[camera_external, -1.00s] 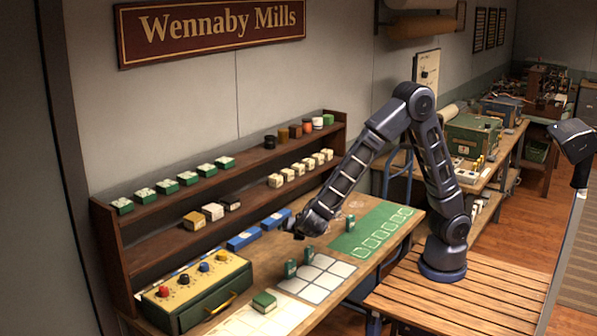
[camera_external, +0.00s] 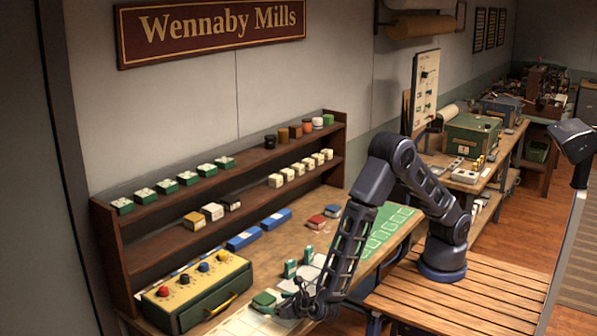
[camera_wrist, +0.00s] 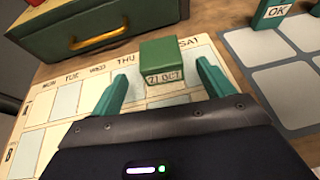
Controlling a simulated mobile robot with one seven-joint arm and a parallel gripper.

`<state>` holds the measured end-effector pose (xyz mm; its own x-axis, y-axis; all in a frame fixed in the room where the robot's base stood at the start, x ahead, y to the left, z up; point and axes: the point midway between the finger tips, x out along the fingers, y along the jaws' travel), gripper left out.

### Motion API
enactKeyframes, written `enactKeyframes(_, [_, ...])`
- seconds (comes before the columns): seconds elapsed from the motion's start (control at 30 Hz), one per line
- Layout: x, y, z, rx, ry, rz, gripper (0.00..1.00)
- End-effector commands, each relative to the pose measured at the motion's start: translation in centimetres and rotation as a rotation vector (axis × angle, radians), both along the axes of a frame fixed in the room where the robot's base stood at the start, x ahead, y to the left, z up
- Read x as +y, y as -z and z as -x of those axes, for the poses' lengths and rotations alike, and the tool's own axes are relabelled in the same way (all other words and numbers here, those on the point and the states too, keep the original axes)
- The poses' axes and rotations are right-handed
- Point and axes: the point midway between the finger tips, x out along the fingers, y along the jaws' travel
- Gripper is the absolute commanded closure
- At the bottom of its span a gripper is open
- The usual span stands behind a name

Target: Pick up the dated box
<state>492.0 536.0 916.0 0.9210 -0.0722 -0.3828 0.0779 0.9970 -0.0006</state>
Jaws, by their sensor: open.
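In the external view the box (camera_external: 263,298) is at the front of the bench, beside my gripper (camera_external: 287,308). In the wrist view my gripper (camera_wrist: 162,75) is open, its two teal fingers spread to the left and right of the box's near side. Whether they touch it I cannot tell.
A green case (camera_external: 205,292) with coloured knobs and a brass handle stands left of the box. Teal stamps (camera_external: 290,268), one marked OK, stand on a grid mat (camera_wrist: 252,44) to the right. Red (camera_external: 316,221) and blue boxes lie farther back. Shelves hold several small boxes.

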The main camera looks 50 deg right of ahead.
Motion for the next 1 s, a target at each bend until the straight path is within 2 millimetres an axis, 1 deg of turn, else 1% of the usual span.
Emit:
enactKeyframes(0.03, [-0.1,0.3,-0.8,-0.001,0.003,0.001,0.20])
enactKeyframes(0.13, [-0.2,0.8,-2.1,-0.001,0.002,0.000,0.20])
enactKeyframes(0.43, [-0.4,1.6,-4.0,-0.001,0.002,0.001,0.20])
enactKeyframes(0.7, [-0.7,2.8,-7.3,-0.001,0.002,0.000,0.20])
enactKeyframes(0.8, [-0.7,3.0,-7.9,0.000,0.001,-0.001,0.20])
enactKeyframes(1.0, [-0.7,3.0,-8.0,0.000,0.001,-0.001,0.20])
